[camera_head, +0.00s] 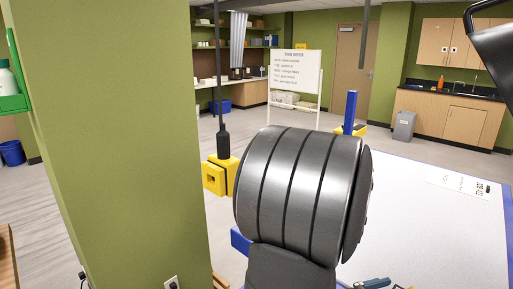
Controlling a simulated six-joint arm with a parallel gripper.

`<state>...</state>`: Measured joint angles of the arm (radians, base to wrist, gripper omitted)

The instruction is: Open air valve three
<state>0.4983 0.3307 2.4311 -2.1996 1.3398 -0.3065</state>
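No air valve can be made out in the head view, and no number three label shows. My gripper is not in view. A large dark grey ribbed cylinder, which looks like one of my arm's joints, fills the middle and hides what is behind it, including part of the pale worktop.
A green pillar (125,140) stands close on the left. A pale worktop (425,230) with a paper (458,182) spreads at right. A yellow block (215,178) and blue post (351,112) stand behind the arm. A black hood (497,60) hangs at upper right. Open floor lies beyond.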

